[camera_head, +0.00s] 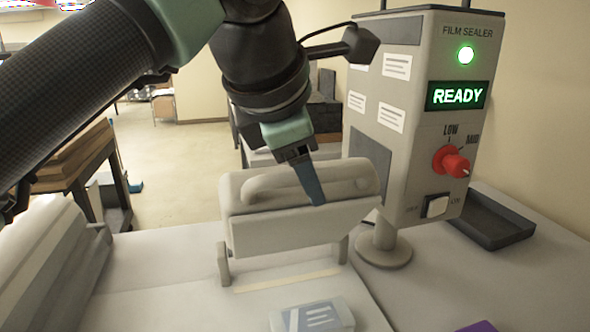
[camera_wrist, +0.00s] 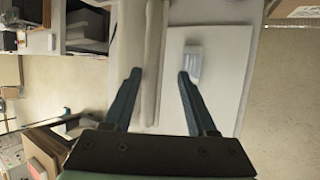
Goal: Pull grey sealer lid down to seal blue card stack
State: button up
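The grey sealer lid (camera_head: 300,232) stands raised on its side posts in the head view, with a long rounded grey handle (camera_head: 268,187) along its upper front. My gripper (camera_head: 318,200) is at the right part of the lid, its blue finger pointing down in front of the handle. In the wrist view, the two fingers of my gripper (camera_wrist: 158,74) are wide apart, with the lid (camera_wrist: 124,40) and its handle between or under them; contact is unclear. The pale blue card stack (camera_head: 322,318) lies flat in front of the lid, also visible in the wrist view (camera_wrist: 193,66).
The film sealer control box (camera_head: 400,130) stands at the right with a green light, a READY display and a red knob. A dark tray (camera_head: 492,222) lies right of it. A purple item (camera_head: 478,326) shows at the bottom edge. Bare table lies around the card stack.

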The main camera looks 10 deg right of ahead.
jog(key=p+v, duration=0.6)
jog(key=v, duration=0.7)
jog(key=shift+a+r, duration=0.2)
jog(key=shift+r, duration=0.15)
dwell(0.4)
jog(key=shift+d, duration=0.1)
dwell(0.4)
